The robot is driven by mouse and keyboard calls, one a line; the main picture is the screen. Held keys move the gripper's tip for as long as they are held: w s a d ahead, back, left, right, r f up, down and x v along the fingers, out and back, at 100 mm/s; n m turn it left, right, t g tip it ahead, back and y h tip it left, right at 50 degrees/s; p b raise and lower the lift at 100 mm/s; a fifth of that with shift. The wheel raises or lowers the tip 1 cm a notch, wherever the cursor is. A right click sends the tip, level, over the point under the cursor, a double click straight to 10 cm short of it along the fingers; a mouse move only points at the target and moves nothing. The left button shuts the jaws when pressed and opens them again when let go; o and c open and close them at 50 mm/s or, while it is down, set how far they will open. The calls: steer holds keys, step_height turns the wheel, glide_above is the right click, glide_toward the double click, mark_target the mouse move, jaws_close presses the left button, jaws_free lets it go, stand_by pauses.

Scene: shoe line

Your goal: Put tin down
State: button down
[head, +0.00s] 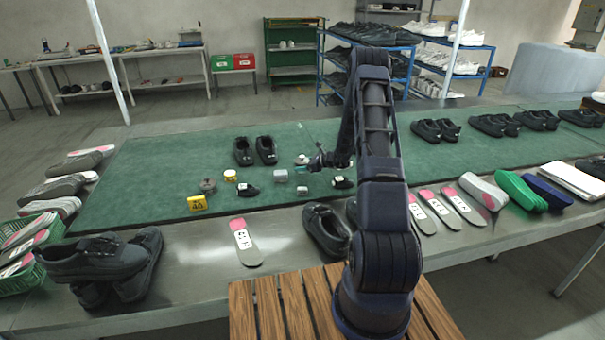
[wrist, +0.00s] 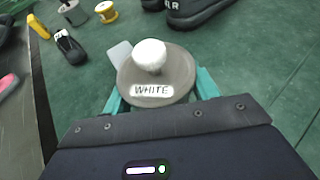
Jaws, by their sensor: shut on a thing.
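A round grey tin (wrist: 180,75) with a white knob on top and a WHITE label sits between the teal fingers of my gripper (wrist: 160,97) in the wrist view. My gripper is shut on it. In the head view my gripper (head: 303,168) is over the green mat (head: 150,165), and the tin (head: 302,159) shows small and pale at its fingertips. I cannot tell whether its base touches the mat. A second grey tin (head: 208,186) with a knob stands on the mat to the left. It also shows in the wrist view (wrist: 72,12).
Near the held tin are a pale block (head: 281,176), a black item with a white label (head: 247,190), a yellow spool (head: 230,176) and a yellow number marker (head: 196,202). Black shoes (head: 255,151) stand behind them. The mat to the right of the arm has open room.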

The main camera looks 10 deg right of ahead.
mark_target(302, 177)
steer(key=shift+f, duration=2)
steer(key=shift+f, duration=0.1)
steer(key=shift+c, duration=2.1)
jaws_free()
